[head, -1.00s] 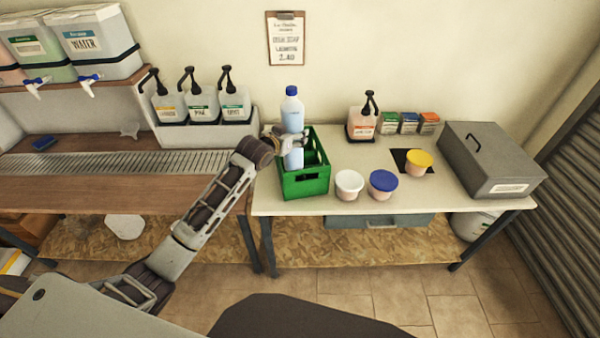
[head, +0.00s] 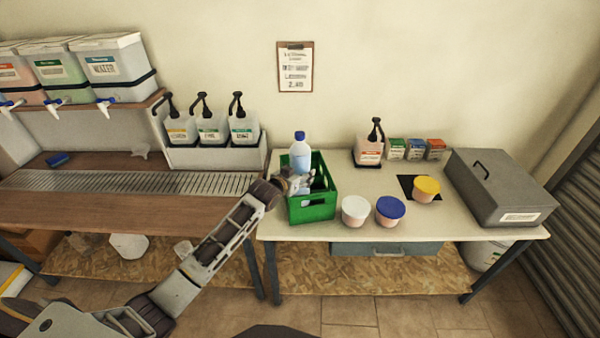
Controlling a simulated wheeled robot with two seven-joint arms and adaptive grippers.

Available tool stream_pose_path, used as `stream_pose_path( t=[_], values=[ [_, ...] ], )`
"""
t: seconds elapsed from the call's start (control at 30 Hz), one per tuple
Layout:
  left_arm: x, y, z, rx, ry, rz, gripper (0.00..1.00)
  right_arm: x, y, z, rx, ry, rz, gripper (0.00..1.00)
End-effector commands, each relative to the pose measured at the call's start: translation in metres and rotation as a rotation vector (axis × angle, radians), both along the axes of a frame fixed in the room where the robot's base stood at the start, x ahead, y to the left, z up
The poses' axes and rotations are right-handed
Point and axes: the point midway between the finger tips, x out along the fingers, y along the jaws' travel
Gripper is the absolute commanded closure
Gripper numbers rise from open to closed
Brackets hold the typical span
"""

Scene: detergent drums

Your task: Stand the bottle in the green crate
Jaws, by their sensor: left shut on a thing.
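The bottle (head: 300,155) is light blue with a blue cap and stands upright, its lower part inside the green crate (head: 312,213). It is in the crate's left part; whether its base touches the crate floor is hidden. My left gripper (head: 299,183) reaches in from the left over the crate's left wall and is shut on the bottle around its middle. The crate stands on the pale table near its left end. My right gripper is not in view.
A white-lidded tub (head: 355,211), a blue-lidded tub (head: 390,210) and a yellow-lidded tub (head: 426,189) stand right of the crate. A pump container (head: 368,151) is behind. A grey box (head: 498,186) fills the table's right end.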

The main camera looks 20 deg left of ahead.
Motion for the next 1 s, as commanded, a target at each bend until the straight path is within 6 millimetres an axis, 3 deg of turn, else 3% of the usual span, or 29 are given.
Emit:
stream_pose_path(
  t=[0.23,0.63,1.0],
  values=[
    [0.001,0.000,0.001,-0.002,-0.008,0.000,1.00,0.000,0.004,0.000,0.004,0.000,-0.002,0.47],
    [0.001,0.000,-0.031,-0.001,-0.008,0.000,1.00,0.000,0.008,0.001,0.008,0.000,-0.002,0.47],
    [0.001,0.000,-0.033,-0.001,-0.009,0.000,1.00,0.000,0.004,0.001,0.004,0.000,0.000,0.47]
  ],
)
